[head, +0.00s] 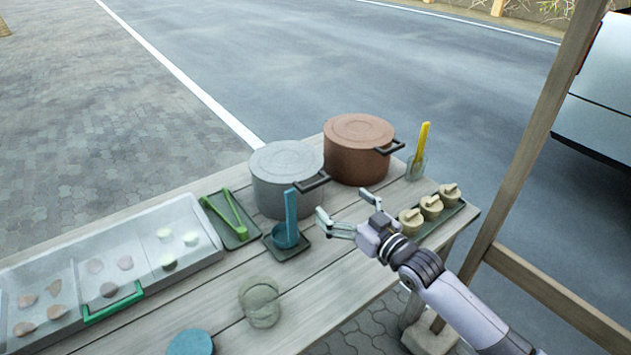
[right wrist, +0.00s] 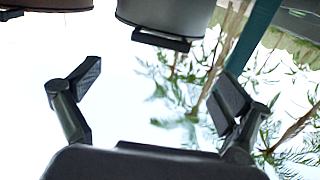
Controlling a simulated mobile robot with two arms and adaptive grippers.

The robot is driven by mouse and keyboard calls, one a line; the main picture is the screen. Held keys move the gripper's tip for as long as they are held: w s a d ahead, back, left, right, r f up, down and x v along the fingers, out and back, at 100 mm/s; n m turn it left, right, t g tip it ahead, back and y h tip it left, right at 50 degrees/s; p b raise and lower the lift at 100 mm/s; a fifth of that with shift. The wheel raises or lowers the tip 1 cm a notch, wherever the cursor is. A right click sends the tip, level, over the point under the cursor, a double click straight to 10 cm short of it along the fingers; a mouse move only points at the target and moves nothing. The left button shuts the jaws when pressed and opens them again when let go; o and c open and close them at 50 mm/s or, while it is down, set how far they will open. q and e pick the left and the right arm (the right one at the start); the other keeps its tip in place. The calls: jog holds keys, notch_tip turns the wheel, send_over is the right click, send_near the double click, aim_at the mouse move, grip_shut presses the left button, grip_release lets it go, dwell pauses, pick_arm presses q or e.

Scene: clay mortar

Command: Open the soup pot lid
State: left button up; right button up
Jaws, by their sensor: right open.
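A grey pot (head: 285,185) and a brown pot (head: 357,160) stand side by side at the table's far edge. The grey lid (head: 286,157) and the brown lid (head: 358,129) both lie on their pots. I cannot tell which one is the soup pot. Each pot shows a dark side handle towards me. My right gripper (head: 344,208) is open and empty, in front of the pots and apart from them. In the right wrist view, its spread fingers (right wrist: 158,88) show below the grey pot (right wrist: 165,15) and its dark handle. My left gripper is out of view.
A teal ladle (head: 291,215) stands on a dark tray left of my right gripper. Small lidded jars (head: 431,206) and a yellow utensil in a glass (head: 421,150) are right.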

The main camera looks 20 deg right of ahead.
aim_at(316, 182)
jog(key=x, duration=0.9)
jog(key=shift+w+f, duration=0.1)
jog(key=shift+w, duration=0.1)
jog(key=shift+w+a, duration=0.15)
jog(key=shift+w, duration=0.1)
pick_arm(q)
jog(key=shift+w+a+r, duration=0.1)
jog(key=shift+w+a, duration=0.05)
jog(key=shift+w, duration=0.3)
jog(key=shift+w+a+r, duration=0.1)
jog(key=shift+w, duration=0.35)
pick_arm(e)
jog(key=shift+w, duration=0.1)
